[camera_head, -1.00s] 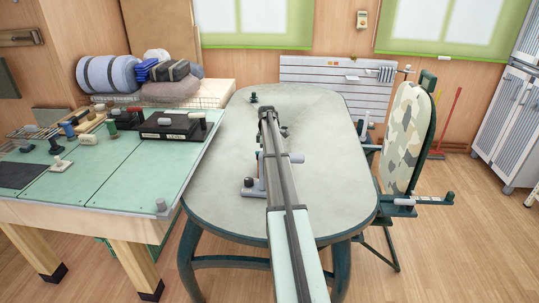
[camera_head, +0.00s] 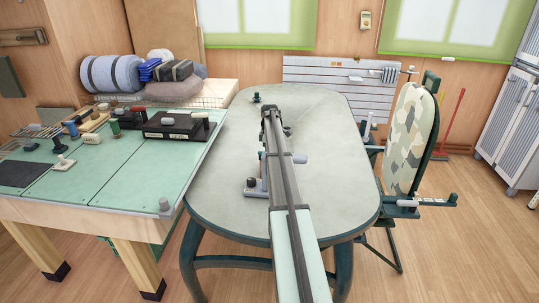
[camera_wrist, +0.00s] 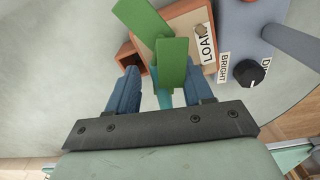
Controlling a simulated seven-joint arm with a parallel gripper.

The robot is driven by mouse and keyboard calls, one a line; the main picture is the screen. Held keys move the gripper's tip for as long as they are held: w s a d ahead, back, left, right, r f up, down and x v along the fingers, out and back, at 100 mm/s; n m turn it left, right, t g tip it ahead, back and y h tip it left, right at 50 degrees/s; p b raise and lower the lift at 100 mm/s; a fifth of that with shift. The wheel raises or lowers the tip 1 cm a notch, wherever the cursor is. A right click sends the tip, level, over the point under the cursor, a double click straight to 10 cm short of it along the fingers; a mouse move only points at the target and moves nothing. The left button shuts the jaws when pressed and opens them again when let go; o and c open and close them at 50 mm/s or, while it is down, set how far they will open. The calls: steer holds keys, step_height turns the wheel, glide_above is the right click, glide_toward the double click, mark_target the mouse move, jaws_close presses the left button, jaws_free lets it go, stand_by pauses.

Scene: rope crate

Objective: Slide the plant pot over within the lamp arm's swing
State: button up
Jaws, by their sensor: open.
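In the wrist view, the two blue fingers of my gripper (camera_wrist: 160,82) are apart. Green leaf-like strips (camera_wrist: 172,60) lie across the space between them, with a teal piece lower down; I cannot tell whether the fingers touch them. In the head view my arm covers most of this.
The rounded grey table (camera_head: 335,190) is mostly bare around my arm. A small dark knobbed item (camera_head: 256,98) stands near its far edge. A green-topped bench (camera_head: 95,180) with tools adjoins on the left; a camouflage-patterned board (camera_head: 407,140) stands close on the right.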

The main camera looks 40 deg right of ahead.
step_height(320, 180, up, 13)
stand_by(0.5)
stand_by(0.4)
